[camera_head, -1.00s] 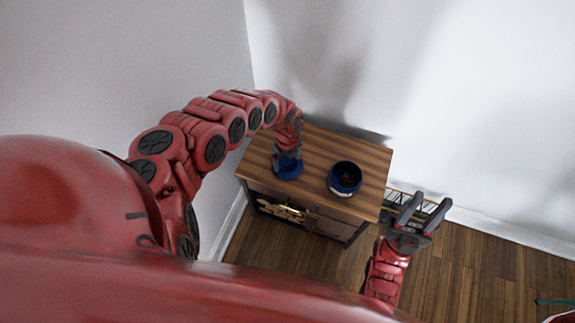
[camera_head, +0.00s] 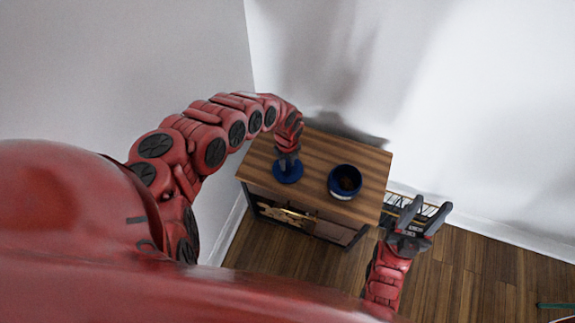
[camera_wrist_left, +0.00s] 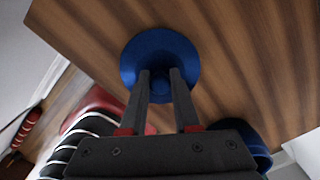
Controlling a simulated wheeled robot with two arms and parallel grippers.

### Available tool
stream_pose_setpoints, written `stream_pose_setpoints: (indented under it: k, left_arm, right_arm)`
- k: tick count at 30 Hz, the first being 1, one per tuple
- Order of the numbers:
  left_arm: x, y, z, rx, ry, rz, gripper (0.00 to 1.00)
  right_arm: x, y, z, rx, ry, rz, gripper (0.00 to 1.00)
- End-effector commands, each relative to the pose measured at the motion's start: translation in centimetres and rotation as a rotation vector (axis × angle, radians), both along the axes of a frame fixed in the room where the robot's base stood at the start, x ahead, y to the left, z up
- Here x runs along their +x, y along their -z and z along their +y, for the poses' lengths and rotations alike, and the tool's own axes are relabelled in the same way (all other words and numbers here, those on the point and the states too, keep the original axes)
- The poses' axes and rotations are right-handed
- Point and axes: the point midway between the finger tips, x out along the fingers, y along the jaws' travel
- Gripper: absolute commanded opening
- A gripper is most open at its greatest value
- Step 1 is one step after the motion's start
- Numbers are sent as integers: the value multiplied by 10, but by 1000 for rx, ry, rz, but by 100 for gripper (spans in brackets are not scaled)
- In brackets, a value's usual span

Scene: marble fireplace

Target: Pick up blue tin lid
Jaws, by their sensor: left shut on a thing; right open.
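The blue tin lid (camera_head: 288,173) is a round blue disc at the left part of the wooden cabinet top. It also shows in the left wrist view (camera_wrist_left: 184,48), with a small knob at its middle. My left gripper (camera_head: 287,162) points down over the lid and is shut on its knob; in the left wrist view the fingers (camera_wrist_left: 160,86) stand either side of the knob. Whether the lid touches the wood is hard to tell. My right gripper (camera_head: 424,214) is open and empty, to the right of the cabinet.
An open blue tin (camera_head: 345,181) with dark contents stands on the cabinet top (camera_head: 330,147), right of the lid; its edge shows in the left wrist view (camera_wrist_left: 258,150). White walls stand behind and left. Bare wooden floor (camera_head: 480,260) lies at right.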

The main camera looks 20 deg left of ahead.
Motion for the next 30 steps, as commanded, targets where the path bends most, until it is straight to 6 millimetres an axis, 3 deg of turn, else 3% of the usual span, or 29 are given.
stream_pose_setpoints:
  k: [5,11,22,27,30]
  left_arm:
    - [-5,-4,-1,-2,0,13,0]
    - [-3,-37,2,3,1,8,0]
    - [-81,-46,-15,4,2,10,0]
    - [-107,-52,-24,-4,-2,9,0]
    - [-120,-50,-26,-4,-1,13,0]
  right_arm:
    - [0,0,0,0,0,0,45]
    - [0,-7,0,0,0,0,45]
    - [0,-35,0,0,0,0,45]
    - [0,-68,0,0,0,0,45]
    - [0,-77,0,0,0,0,45]
